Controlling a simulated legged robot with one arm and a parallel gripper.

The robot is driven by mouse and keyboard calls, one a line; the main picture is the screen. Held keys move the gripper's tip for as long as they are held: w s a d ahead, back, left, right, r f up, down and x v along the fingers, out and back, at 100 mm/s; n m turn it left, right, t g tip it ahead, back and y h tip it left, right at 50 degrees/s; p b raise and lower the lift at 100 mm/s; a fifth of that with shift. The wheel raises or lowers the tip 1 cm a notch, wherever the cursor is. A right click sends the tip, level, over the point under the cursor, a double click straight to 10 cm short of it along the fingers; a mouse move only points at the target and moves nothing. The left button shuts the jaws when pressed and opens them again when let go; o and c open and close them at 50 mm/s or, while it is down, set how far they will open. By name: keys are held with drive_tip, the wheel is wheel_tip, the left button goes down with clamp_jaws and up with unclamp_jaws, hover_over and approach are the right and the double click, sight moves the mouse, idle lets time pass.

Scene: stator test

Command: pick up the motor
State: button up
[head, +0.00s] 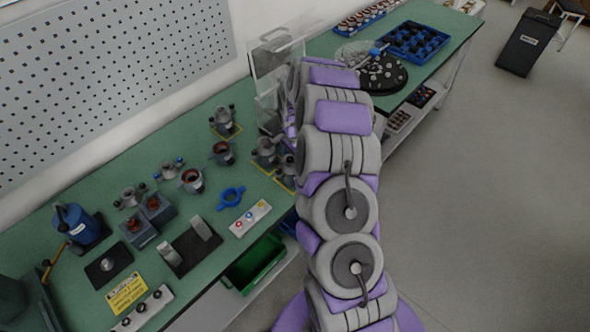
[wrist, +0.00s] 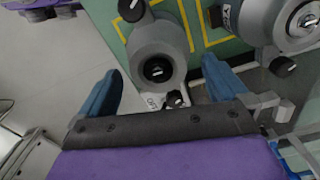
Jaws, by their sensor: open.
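In the wrist view, a grey motor (wrist: 158,50) with a dark round centre sits at the upper middle, by yellow lines on the green bench. My gripper (wrist: 160,82) is open, one blue finger on each side of the motor's near end. I cannot tell whether either finger touches it. A second grey motor (wrist: 283,22) stands at the upper right, outside the right finger. In the head view, grey motors (head: 265,150) stand on the bench just left of my arm, which hides my gripper there.
A clear panel (head: 270,75) stands behind the motors. A green bin (head: 255,264) sits below the bench edge.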

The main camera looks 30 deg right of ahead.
sight(285, 162)
drive_tip(key=a+f, duration=0.2)
drive_tip(key=a, duration=0.1)
drive_tip(key=shift+f, duration=0.25)
drive_tip(key=shift+a+r, duration=0.1)
drive_tip(key=shift+a, duration=0.15)
drive_tip(key=d, duration=0.2)
drive_tip(key=shift+d, duration=0.3)
drive_tip(key=c, duration=0.5)
drive_tip(key=shift+s+d, duration=0.1)
drive_tip(key=shift+d, duration=0.05)
drive_tip(key=shift+c, duration=0.7)
drive_tip(key=shift+a, duration=1.15)
drive_tip(key=c, duration=0.6)
drive_tip(key=shift+c, duration=1.4)
drive_tip(key=shift+d, duration=0.35)
drive_tip(key=shift+c, duration=0.8)
drive_tip(key=shift+d, duration=0.5)
drive_tip(key=shift+c, duration=0.2)
drive_tip(key=r, duration=0.2)
drive_tip(key=a+r, duration=0.1)
drive_tip(key=shift+s+a+r+p, duration=0.1)
drive_tip(key=shift+s+r+p, duration=0.05)
drive_tip(key=shift+r+p, duration=0.25)
drive_tip(key=s+d+r+p, duration=0.1)
drive_tip(key=s+d, duration=0.1)
drive_tip(key=s, duration=1.3)
drive_tip(key=shift+s+d+p, duration=0.15)
drive_tip(key=shift+s+p, duration=0.1)
drive_tip(key=shift+p, duration=0.05)
